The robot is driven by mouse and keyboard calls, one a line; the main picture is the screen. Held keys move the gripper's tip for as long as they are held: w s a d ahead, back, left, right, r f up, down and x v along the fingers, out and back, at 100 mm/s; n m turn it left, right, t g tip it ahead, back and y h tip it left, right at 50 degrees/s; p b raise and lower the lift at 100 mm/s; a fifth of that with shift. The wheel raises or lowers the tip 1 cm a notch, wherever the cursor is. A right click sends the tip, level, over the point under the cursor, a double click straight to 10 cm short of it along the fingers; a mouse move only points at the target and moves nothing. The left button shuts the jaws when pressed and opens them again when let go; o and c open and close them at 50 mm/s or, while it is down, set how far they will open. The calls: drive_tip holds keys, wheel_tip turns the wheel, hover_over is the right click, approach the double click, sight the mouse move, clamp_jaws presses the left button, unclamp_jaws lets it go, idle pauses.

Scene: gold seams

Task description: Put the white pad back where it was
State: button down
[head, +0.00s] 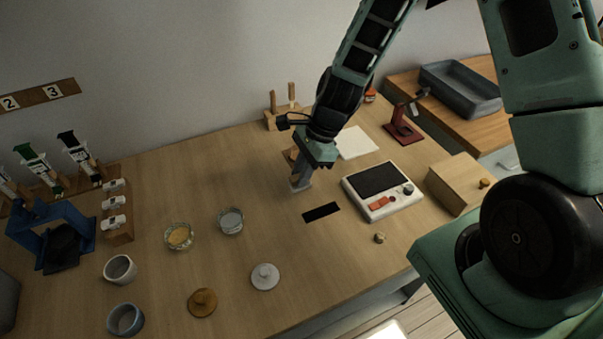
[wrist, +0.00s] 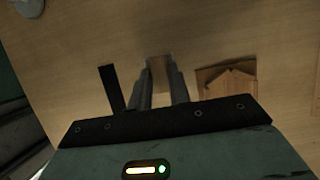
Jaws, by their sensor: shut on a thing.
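A flat white pad (head: 357,142) lies on the table, behind and to the right of my gripper in the head view. My gripper (head: 301,186) points down just above or at the table, left of a black strip (head: 321,212). In the wrist view its two grey fingers (wrist: 161,100) are shut on a small tan block (wrist: 159,70). In the head view the fingers mostly hide this block, and I cannot tell whether it touches the table. The black strip also shows left of the fingers in the wrist view (wrist: 111,88).
A wooden piece (wrist: 228,85) lies close to the fingers. A white scale (head: 384,190), a wooden box (head: 459,184) and a red stand (head: 403,131) are to the right. Glass bowls (head: 179,237), lids (head: 265,277) and cups (head: 120,269) stand to the left.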

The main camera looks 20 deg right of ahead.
drive_tip(key=shift+f, duration=0.35)
drive_tip(key=shift+f, duration=0.1)
drive_tip(key=c, duration=1.3)
unclamp_jaws()
drive_tip(key=v, duration=1.2)
drive_tip(key=s+a+r+n+h, duration=0.1)
drive_tip(key=s+a+r+n, duration=0.2)
drive_tip(key=s+n, duration=0.4)
drive_tip(key=s+a+r+n+h, duration=0.1)
drive_tip(key=s+a+r+n, duration=0.2)
drive_tip(key=s+n, duration=0.4)
drive_tip(key=s+a+r+n+h, duration=0.2)
drive_tip(key=s+a+n, duration=0.3)
drive_tip(key=n, duration=0.6)
drive_tip(key=shift+s+a+r+n+p, duration=0.3)
drive_tip(key=shift+s+r+n, duration=0.15)
drive_tip(key=shift+s, duration=0.55)
